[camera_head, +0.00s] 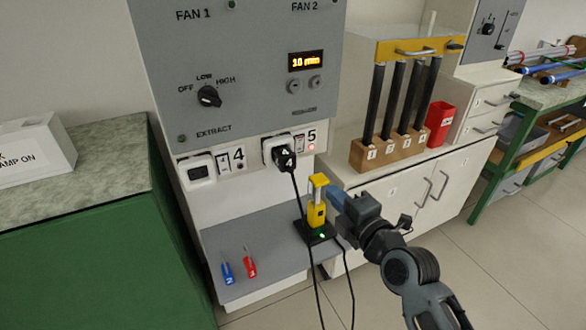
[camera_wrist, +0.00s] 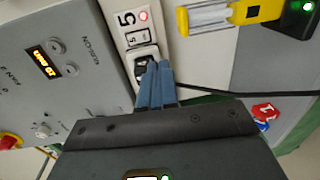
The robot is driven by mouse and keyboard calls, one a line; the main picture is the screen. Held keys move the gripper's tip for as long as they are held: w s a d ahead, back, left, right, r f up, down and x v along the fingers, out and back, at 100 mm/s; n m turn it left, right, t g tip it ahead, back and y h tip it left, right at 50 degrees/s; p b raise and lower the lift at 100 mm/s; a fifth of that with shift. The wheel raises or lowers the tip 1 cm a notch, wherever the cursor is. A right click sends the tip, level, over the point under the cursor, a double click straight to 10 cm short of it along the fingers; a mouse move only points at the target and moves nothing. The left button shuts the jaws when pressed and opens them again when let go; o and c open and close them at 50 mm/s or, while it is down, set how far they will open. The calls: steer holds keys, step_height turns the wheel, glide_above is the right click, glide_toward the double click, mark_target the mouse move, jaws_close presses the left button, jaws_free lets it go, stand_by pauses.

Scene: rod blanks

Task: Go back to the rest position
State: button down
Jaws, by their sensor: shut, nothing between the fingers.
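My gripper (camera_head: 335,198) is shut and empty, with blue fingers together. In the head view it is just right of a yellow device (camera_head: 317,213) standing on a black base with a green light. In the wrist view the closed fingers (camera_wrist: 156,72) overlap the socket area of the wall panel, near the sign 5 (camera_wrist: 127,18) and its red light. I cannot tell from that view how far they are from the panel.
A grey shelf (camera_head: 235,245) holds a blue and a red small tool. To the right, a wooden block (camera_head: 388,150) holds several dark rods, with a red bin (camera_head: 439,123) beside it. A green cabinet (camera_head: 90,240) stands at left. Open floor (camera_head: 500,270) lies at right.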

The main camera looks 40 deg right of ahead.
steer(key=s+a+f+m+g+y+p, duration=0.1)
steer(key=s+a+f+m+p, duration=0.1)
steer(key=s+a+m, duration=0.75)
steer(key=s+a+r+m+y+p, duration=0.1)
steer(key=s+a+r, duration=0.3)
steer(key=s, duration=0.6)
steer(key=s+a+r+m+y, duration=0.2)
steer(key=s+a+r+m, duration=0.2)
steer(key=s, duration=0.7)
steer(key=shift+a+r+g+y+p, duration=0.3)
steer(key=shift+r+p, duration=0.05)
